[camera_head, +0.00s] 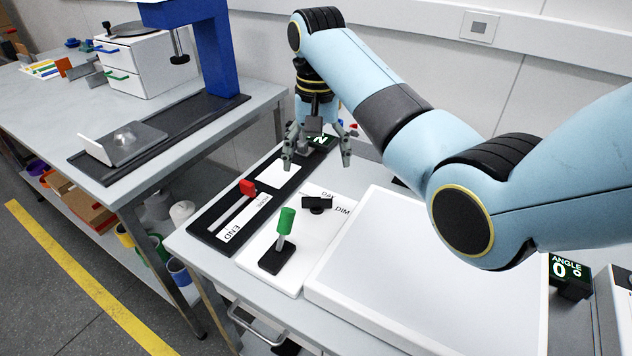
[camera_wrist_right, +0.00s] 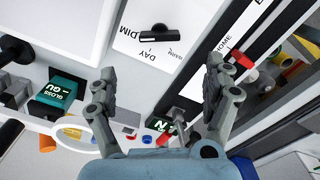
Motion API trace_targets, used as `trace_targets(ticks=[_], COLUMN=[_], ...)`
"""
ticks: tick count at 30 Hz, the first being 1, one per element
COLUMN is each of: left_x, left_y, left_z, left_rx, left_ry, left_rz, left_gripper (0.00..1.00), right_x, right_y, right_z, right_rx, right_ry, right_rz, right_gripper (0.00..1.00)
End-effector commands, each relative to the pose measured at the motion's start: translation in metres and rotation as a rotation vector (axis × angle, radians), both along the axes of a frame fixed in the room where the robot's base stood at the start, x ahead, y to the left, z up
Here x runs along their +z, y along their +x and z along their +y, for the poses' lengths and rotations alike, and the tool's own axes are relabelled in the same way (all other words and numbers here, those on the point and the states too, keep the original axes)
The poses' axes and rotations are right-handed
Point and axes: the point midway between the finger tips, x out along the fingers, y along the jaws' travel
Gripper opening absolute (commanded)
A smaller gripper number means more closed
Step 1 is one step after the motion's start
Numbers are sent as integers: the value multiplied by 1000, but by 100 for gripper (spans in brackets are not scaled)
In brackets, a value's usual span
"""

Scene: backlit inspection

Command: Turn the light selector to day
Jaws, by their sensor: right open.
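The light selector (camera_head: 317,203) is a black knob with a bar-shaped handle on a white panel. The words DAY and DIM are printed beside it; I cannot tell for sure which one the handle points to. It also shows in the right wrist view (camera_wrist_right: 160,33), beyond the fingertips. My right gripper (camera_head: 317,163) is open and empty, above and behind the selector and apart from it. Its two spread fingers frame the lower middle of the wrist view (camera_wrist_right: 160,72). My left gripper is not in view.
A green-topped lever (camera_head: 286,222) stands in front of the selector. A red slider (camera_head: 248,187) on a black rail is to its left. A raised white light panel (camera_head: 375,250) is to its right. A blue stand (camera_head: 215,50) is on the left bench.

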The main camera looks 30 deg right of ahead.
Motion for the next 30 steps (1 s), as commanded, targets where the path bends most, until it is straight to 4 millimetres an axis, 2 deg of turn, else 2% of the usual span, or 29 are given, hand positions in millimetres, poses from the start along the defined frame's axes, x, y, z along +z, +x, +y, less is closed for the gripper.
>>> trace_targets(ticks=[3,7,11,15,19,26,30], left_x=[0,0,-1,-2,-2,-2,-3], left_y=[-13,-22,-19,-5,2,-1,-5], left_z=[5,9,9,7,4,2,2], left_rx=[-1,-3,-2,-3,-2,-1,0], left_ry=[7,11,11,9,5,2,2], left_rz=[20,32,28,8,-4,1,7], left_gripper=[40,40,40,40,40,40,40], right_x=[-22,-49,-72,-89,-95,-96,-96], right_y=[-2,-2,-2,-1,-1,-1,-1], right_z=[0,0,0,0,0,0,0], right_rx=[0,0,0,0,0,0,0], right_ry=[0,0,0,0,0,0,0], right_rz=[6,4,4,2,0,0,0], right_gripper=[85,85,85,85,85,85,69])
